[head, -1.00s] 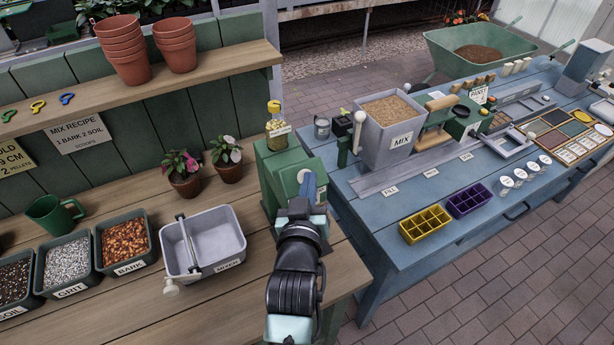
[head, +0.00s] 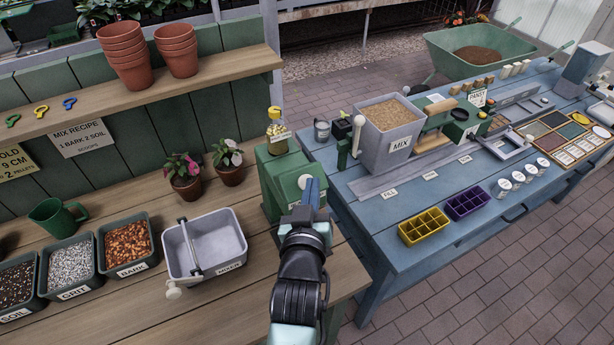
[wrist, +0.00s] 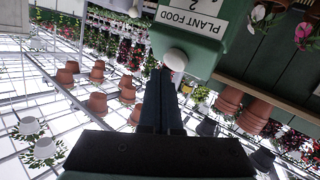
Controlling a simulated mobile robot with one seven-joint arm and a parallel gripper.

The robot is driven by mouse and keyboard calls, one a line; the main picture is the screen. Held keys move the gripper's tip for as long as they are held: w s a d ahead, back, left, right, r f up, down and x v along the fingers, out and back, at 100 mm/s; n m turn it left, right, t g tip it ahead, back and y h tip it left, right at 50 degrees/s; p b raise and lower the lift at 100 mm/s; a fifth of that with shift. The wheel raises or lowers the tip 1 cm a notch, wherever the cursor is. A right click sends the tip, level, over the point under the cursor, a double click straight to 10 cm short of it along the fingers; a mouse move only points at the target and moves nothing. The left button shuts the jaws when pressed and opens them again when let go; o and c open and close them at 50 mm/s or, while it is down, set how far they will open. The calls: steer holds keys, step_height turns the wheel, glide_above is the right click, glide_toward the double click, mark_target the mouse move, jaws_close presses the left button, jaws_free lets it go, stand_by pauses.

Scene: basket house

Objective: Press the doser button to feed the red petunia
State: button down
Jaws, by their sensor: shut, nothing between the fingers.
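The green doser (head: 277,178) stands at the right end of the wooden bench, with a yellow-capped bottle (head: 277,130) on top. Its round white button (head: 303,181) shows just left of my fingertips; it also shows in the wrist view (wrist: 175,60), below a "PLANT FOOD" label (wrist: 191,22). My gripper (head: 311,184) is shut and empty, its dark fingertips (wrist: 161,76) close to the button. I cannot tell whether they touch it. The red petunia (head: 184,167) is potted left of the doser, beside a paler-flowered petunia (head: 228,155). It shows at the upper right of the wrist view (wrist: 303,36).
A grey mixer tub (head: 212,256) and bins of bark (head: 128,243), grit (head: 70,268) and soil sit on the bench. A shelf (head: 200,72) with stacked terracotta pots runs above. A blue table (head: 385,228) with a MIX hopper (head: 397,147) stands to the right.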

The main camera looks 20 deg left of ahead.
steer(key=shift+s+d+r+p, duration=0.55)
steer(key=shift+d+r+p, duration=0.25)
steer(key=shift+r, duration=0.1)
steer(key=shift+s+d+r+p, duration=0.55)
steer(key=shift+d+r+p, duration=0.1)
steer(key=shift+r+p, duration=0.2)
steer(key=w+d+r+m+t+h+b, duration=0.1)
steer(key=d+r+t+b, duration=0.15)
steer(key=r, duration=0.85)
steer(key=w+d+r+m+t+b, duration=0.1)
steer(key=w+d+r+t+b, duration=0.2)
steer(key=r, duration=0.7)
steer(key=s+d+r+m+t+h+b, duration=0.1)
steer(key=s+d+r+m+t+h, duration=0.1)
steer(key=s+r, duration=0.5)
steer(key=s+d+r+m+t+h+b, duration=0.1)
steer(key=s+d+r+t, duration=0.3)
steer(key=r, duration=1.1)
steer(key=s+d+m+h, duration=0.1)
steer(key=s+d, duration=0.2)
steer(key=shift+s+d, duration=0.25)
steer(key=shift+s, duration=0.05)
